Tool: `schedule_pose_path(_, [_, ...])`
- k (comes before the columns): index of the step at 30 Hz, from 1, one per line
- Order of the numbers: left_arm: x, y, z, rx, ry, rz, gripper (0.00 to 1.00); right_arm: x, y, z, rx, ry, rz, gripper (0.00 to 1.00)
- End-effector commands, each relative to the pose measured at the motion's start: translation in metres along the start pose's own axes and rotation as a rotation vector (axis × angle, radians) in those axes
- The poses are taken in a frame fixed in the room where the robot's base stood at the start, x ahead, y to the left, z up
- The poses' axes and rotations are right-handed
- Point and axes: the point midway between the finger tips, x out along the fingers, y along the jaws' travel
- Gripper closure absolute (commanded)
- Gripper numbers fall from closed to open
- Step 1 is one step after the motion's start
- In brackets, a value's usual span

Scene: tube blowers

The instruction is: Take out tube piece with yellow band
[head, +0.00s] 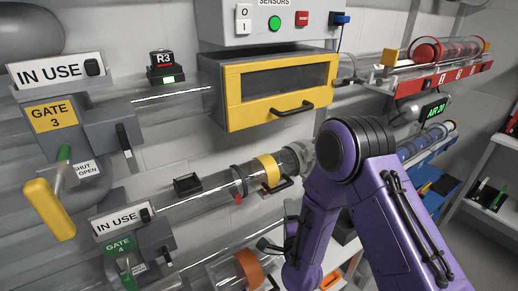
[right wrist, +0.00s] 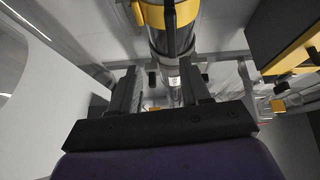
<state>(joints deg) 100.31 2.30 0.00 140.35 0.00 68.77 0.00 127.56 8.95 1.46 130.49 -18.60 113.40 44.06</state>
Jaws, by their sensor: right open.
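The tube piece with the yellow band (head: 268,172) is a clear cylinder in the lower tube line, under the yellow-framed cabinet. My right gripper (right wrist: 158,78) is open, with two dark fingers apart and nothing clearly held. The tube line shows beyond the fingers, close to the right one; contact cannot be told. In the head view my purple right arm largely hides this gripper. My left gripper is not in view.
The yellow-framed cabinet (head: 276,91) with a black handle juts out above the tube. Gate 3 has a yellow lever (head: 49,210) at left; gate 4 (head: 120,245) is below. An orange-banded tube (head: 250,267) lies lower. A red rack (head: 432,78) is at upper right.

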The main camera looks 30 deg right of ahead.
Motion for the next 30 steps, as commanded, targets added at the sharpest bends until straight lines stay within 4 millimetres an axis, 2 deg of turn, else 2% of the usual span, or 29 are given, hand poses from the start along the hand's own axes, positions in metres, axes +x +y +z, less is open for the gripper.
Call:
schedule_pose_path(1, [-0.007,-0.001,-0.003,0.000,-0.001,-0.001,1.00,0.004,-0.016,-0.001,0.039,0.009,-0.028,0.53])
schedule_pose_path(3, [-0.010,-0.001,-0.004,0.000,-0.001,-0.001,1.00,0.014,-0.022,-0.002,0.065,0.015,-0.045,0.53])
schedule_pose_path(7, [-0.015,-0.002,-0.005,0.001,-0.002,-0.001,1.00,0.039,-0.021,-0.007,0.067,0.023,-0.046,0.53])
schedule_pose_path(11, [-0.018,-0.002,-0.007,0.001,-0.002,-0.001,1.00,0.055,-0.020,-0.010,0.064,0.025,-0.044,0.53])
schedule_pose_path(19, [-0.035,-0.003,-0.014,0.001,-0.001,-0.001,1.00,0.099,-0.019,-0.007,0.062,0.023,-0.043,0.53])
schedule_pose_path(22, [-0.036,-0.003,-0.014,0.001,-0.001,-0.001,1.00,0.108,-0.017,-0.007,0.061,0.021,-0.041,0.53])
schedule_pose_path(28, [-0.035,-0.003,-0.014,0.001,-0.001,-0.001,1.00,0.109,-0.016,-0.005,0.061,0.019,-0.042,0.53])
schedule_pose_path(29, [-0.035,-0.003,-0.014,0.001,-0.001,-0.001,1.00,0.109,-0.016,-0.005,0.061,0.019,-0.042,0.60])
schedule_pose_path(30, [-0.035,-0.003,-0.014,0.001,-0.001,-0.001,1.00,0.109,-0.016,-0.005,0.061,0.019,-0.042,0.73])
